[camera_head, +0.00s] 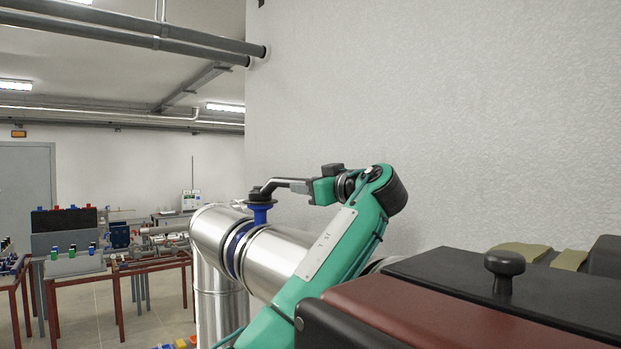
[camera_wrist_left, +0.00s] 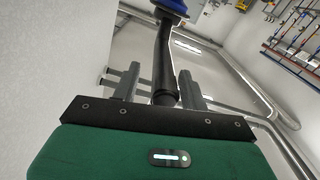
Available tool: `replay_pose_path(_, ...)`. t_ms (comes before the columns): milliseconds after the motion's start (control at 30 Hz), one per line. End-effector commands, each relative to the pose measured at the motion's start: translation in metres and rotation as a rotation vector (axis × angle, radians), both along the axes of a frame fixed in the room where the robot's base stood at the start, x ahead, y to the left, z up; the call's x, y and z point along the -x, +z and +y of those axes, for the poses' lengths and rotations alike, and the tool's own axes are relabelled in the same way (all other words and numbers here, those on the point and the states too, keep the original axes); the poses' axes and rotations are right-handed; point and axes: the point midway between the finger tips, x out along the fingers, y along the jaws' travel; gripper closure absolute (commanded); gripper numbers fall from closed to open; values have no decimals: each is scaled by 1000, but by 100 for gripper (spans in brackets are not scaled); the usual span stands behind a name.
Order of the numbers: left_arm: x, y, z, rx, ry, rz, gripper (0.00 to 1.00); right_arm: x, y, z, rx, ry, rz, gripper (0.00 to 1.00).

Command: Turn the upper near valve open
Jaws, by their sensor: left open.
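The valve has a blue body (camera_head: 260,212) on a large silver pipe (camera_head: 277,255). Its dark lever handle (camera_head: 277,183) points right from the top of the valve. My left gripper (camera_head: 303,186) is at the free end of the handle, in front of the white wall. In the left wrist view, the black handle (camera_wrist_left: 163,60) runs down between the two grey fingers of my left gripper (camera_wrist_left: 159,74). The fingers are open, with a gap on either side of the handle. The blue valve part (camera_wrist_left: 172,6) shows at the top edge. My right gripper is not seen.
A white wall (camera_head: 450,110) stands close behind the handle and my left arm. Work tables with red legs (camera_head: 118,300) and pipe fittings stand far off at the left. Grey pipes (camera_head: 150,40) run under the ceiling.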

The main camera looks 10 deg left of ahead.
Motion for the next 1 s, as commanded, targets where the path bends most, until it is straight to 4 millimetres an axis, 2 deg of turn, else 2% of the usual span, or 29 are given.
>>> replay_pose_path(167,0,9,-1,1,0,0,56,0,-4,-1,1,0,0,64)
replay_pose_path(500,0,59,-1,1,0,1,56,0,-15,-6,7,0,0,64)
replay_pose_path(867,-1,115,-1,-1,1,1,56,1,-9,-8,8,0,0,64)
replay_pose_path(1000,-2,137,-1,-1,1,2,56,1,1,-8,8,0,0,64)
